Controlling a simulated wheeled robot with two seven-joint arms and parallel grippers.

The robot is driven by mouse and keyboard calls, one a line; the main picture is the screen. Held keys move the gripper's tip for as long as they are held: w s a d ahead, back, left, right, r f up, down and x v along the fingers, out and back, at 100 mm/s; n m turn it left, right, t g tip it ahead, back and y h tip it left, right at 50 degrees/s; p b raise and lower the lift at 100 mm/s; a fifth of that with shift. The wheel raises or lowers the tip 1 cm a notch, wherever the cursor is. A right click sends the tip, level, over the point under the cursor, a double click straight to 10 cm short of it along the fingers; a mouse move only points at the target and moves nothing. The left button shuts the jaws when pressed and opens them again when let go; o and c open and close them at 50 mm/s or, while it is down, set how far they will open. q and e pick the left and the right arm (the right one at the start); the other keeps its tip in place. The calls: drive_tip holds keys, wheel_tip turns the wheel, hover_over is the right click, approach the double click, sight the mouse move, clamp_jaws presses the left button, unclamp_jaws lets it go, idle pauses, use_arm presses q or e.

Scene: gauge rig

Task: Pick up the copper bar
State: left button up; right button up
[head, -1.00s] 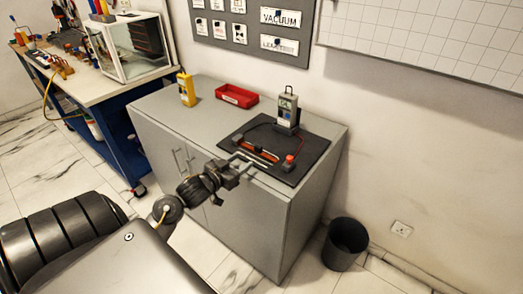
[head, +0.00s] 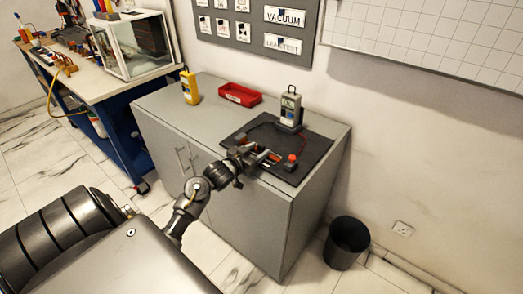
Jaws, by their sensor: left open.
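The copper bar (head: 273,157) lies on the black mat (head: 312,147) on top of the grey cabinet, partly hidden by my left gripper. My left gripper (head: 266,156) is open, with its fingers over the mat at the bar. I cannot tell whether the fingers touch the bar or are just above it. My right gripper is not in view.
A grey gauge (head: 290,110) stands at the back of the mat, and a red-topped block (head: 291,161) sits at the right. A red tray (head: 240,95) and a yellow meter (head: 190,88) stand on the cabinet (head: 160,105). A black bin (head: 345,243) is on the floor.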

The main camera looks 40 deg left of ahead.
use_arm(q)
clamp_jaws()
drive_tip(key=shift+r, duration=0.1)
